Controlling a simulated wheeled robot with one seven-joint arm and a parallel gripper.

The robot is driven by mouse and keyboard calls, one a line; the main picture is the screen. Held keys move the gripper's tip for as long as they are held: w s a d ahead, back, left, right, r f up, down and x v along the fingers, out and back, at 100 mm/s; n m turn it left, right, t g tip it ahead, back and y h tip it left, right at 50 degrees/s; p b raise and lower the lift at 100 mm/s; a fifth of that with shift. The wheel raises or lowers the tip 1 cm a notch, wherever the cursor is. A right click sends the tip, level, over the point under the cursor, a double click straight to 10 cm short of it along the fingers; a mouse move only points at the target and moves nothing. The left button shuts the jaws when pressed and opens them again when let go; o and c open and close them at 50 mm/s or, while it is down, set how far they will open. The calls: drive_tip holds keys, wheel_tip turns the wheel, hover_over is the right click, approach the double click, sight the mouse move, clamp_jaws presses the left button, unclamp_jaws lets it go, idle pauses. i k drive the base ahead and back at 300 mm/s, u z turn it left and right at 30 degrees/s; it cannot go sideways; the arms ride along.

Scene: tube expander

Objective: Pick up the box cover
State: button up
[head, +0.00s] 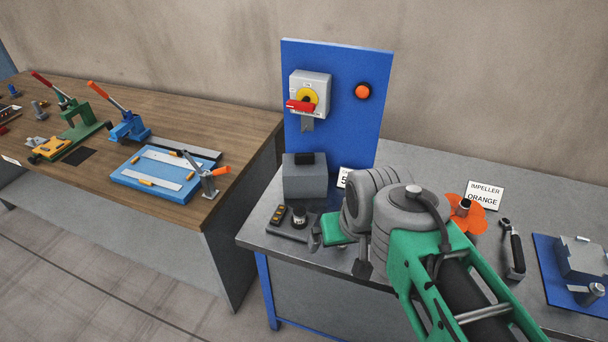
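A grey box (304,181) with a black handle-like piece on top stands on the grey metal table, at the foot of the blue panel. It may be the box cover; I cannot tell for certain. My arm comes in from the lower right. The end of my arm with my gripper (316,237) is to the right of and nearer than the grey box, apart from it in the picture.
The blue panel (350,130) bears a red-handled switch (302,106) and an orange button (362,91). A small dark block (285,222) lies in front of the box. An orange impeller (473,222) and a black-handled tool (516,252) lie right. A wooden bench (195,120) stands left.

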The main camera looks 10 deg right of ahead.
sight(305, 176)
drive_tip(key=u, duration=0.85)
drive_tip(key=i, duration=0.6)
drive_tip(key=u, duration=0.25)
